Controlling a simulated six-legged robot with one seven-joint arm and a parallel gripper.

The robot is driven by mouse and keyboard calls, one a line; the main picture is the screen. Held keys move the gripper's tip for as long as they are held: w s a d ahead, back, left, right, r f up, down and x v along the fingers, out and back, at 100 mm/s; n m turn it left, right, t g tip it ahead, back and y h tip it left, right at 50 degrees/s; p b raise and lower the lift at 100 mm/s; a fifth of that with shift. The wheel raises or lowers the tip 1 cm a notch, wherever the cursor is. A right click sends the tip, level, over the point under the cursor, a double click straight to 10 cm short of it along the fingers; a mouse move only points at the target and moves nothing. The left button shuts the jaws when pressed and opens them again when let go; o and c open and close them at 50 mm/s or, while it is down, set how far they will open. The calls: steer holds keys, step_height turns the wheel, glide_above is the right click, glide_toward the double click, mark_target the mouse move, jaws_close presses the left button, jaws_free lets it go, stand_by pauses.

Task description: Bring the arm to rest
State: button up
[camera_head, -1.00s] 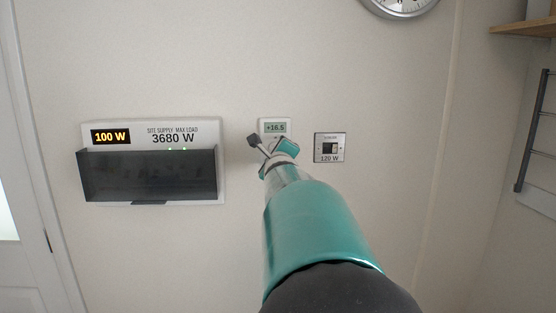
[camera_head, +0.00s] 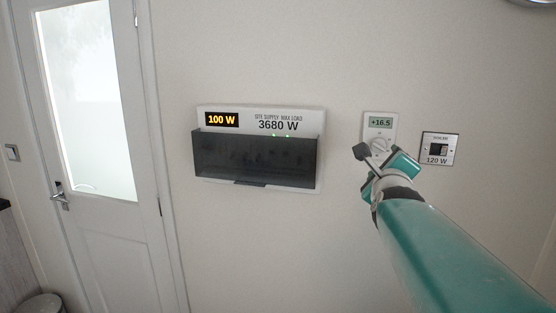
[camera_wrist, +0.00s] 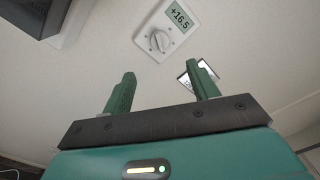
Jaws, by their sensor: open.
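My arm reaches in from the lower right of the head view, with my gripper (camera_head: 375,158) in front of the wall, just below the thermostat. In the wrist view my gripper (camera_wrist: 163,88) shows two green fingers spread apart with nothing between them. The thermostat (camera_head: 380,123) is a white wall unit reading +16.5 with a round knob. In the wrist view the thermostat (camera_wrist: 180,18) and its whole knob show beyond the fingertips, and I see no contact. In the head view my gripper partly overlaps the thermostat's lower part.
The supply panel (camera_head: 290,118) with a dark cover reads 100 W and 3680 W, left of the thermostat. A boiler switch (camera_head: 438,148) marked 120 W is at its right. A white door (camera_head: 105,215) with frosted glass stands at far left. The wall below the panel is bare.

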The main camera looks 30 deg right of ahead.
stand_by(0.4)
steer(key=w+a+f+n+y, duration=0.3)
steer(key=a+f+n+y, duration=0.2)
steer(key=a+n, duration=0.4)
steer(key=w+a+f+n+y, duration=0.35)
steer(key=a+f+n, duration=0.3)
steer(key=a, duration=0.55)
steer(key=s+a+f+n+g+y, duration=0.2)
steer(key=s+a+f+n, duration=0.3)
steer(key=a+n, duration=0.3)
steer(key=s+a+f+n+g+y, duration=0.3)
steer(key=s+a+f+n, duration=0.3)
steer(key=a+n, duration=0.3)
steer(key=shift+s+a+f+n+g, duration=0.15)
steer(key=shift+s+f+n+g, duration=0.1)
steer(key=shift+f+n+g, duration=0.6)
steer(key=shift+r+t, duration=0.1)
steer(key=shift+t, duration=0.15)
